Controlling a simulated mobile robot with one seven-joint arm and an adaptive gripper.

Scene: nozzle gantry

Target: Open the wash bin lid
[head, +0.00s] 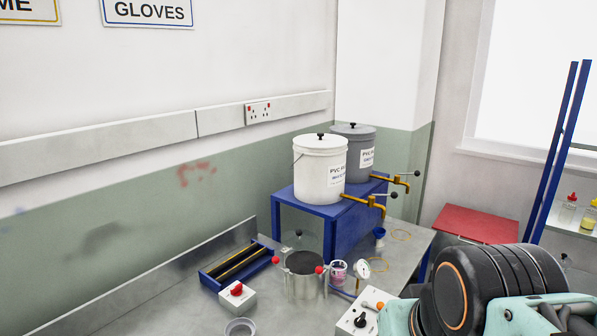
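A flat red top (475,223) shows to the right of the bench, below the window. It lies level and looks like a closed lid, but I cannot tell for sure that it is the wash bin's. The body under it is mostly hidden by my arm and the bench. My arm's dark joint and pale teal links fill the lower right corner, in front of the red top in the picture. My gripper's fingertips do not show.
The metal bench (190,305) holds a steel pot (305,283), a red-button box (237,297) and a switch box (362,318). A white bucket (320,170) and a grey bucket (357,140) with taps stand on a blue stand (345,228). Blue uprights (560,145) and a bottle shelf (575,222) are at right.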

